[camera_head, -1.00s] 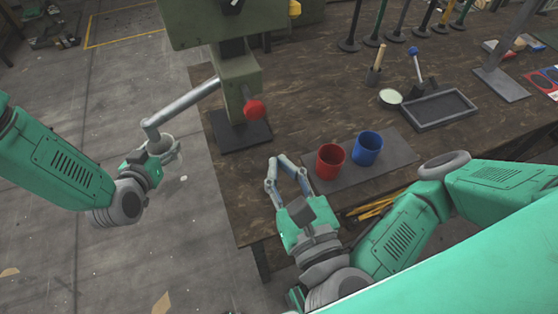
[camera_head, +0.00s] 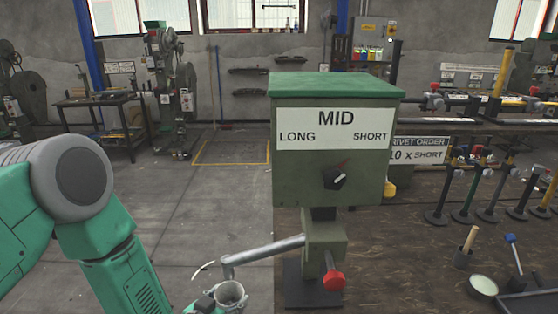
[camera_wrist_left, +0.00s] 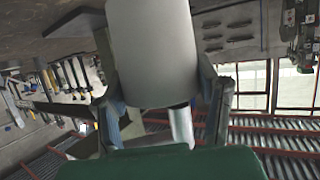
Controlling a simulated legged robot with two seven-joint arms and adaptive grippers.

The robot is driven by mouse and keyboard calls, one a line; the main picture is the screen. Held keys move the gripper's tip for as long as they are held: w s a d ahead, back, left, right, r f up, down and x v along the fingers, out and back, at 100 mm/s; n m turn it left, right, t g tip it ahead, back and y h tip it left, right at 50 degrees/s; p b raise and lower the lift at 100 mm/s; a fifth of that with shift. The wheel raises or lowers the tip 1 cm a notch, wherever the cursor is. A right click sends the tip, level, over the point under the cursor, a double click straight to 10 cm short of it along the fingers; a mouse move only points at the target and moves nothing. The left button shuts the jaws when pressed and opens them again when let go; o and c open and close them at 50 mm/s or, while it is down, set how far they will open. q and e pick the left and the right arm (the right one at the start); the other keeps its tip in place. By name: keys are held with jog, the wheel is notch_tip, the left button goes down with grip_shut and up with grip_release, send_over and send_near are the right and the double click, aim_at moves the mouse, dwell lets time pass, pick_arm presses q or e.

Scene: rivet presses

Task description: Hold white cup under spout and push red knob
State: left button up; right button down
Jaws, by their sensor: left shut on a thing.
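The white cup (camera_head: 230,296) is at the bottom of the head view, its open top just below the bent end of the spout (camera_head: 262,251). My left gripper (camera_head: 208,304) is at the cup, partly cut off by the lower edge. In the left wrist view, the fingers of my left gripper (camera_wrist_left: 165,105) are shut on the white cup (camera_wrist_left: 150,50), one on each side. The red knob (camera_head: 333,281) sticks out at the front of the green press (camera_head: 335,185), right of the spout. My right gripper is not in view.
The press has a dial (camera_head: 334,180) under the words MID, LONG and SHORT. It stands on a dark table (camera_head: 415,270). Open floor (camera_head: 215,210) lies left.

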pick_arm(q)
jog(key=s+p, duration=0.1)
jog(key=s, duration=0.6)
jog(key=shift+f, duration=0.4)
